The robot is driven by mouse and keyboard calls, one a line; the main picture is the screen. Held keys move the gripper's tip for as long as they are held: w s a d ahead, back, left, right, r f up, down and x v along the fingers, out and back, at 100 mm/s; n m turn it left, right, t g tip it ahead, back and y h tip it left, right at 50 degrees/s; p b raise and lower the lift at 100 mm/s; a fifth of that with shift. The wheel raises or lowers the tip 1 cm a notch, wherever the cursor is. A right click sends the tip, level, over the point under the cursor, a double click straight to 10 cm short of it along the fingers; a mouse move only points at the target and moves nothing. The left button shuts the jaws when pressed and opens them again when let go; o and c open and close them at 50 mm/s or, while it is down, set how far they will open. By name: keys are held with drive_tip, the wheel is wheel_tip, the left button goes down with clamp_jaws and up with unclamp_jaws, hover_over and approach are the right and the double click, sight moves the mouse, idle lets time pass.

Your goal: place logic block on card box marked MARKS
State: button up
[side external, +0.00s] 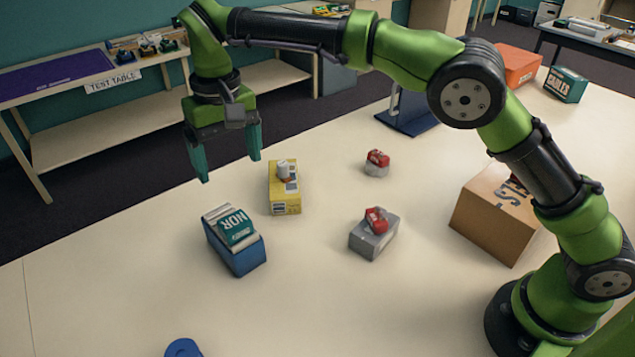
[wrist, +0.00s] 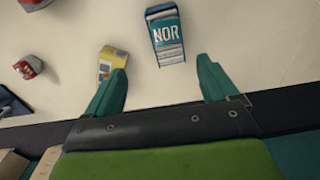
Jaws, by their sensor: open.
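A white and teal logic block marked NOR (side external: 236,227) lies tilted on top of a blue box (side external: 238,262). The block also shows in the wrist view (wrist: 168,35), ahead of the fingertips. My gripper (side external: 229,167) is open and empty, raised above the table behind the block. Its two teal fingers show apart in the wrist view (wrist: 163,72). A brown card box (side external: 492,222) stands at the right of the side view. Its dark lettering is partly hidden by my arm, so I cannot read the full word.
A yellow box (side external: 286,204) with a small white item on top stands right of the blue box. A grey box (side external: 371,243) bears a red item (side external: 376,219). A red and white block (side external: 377,162) sits behind it. The table's front left is mostly clear.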

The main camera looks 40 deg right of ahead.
drive_tip(key=s+d+r+m+t+y, duration=0.1)
drive_tip(key=s+d+r, duration=0.35)
drive_tip(key=d, duration=0.35)
drive_tip(key=s+d+r+m+t+y, duration=0.1)
drive_tip(key=s+d+r+t, duration=0.1)
drive_tip(key=s+d+r, duration=0.45)
drive_tip(key=s+d+f+m+t, duration=0.1)
drive_tip(key=s+d+f+t, duration=0.3)
drive_tip(key=s+d+f, duration=0.4)
drive_tip(key=s+d, duration=0.2)
drive_tip(key=s, duration=0.2)
drive_tip(key=shift+d+f+m, duration=0.25)
drive_tip(key=shift+d+m, duration=0.1)
drive_tip(key=shift+m, duration=0.05)
drive_tip(key=shift+o, duration=0.4)
drive_tip(key=shift+s, duration=0.1)
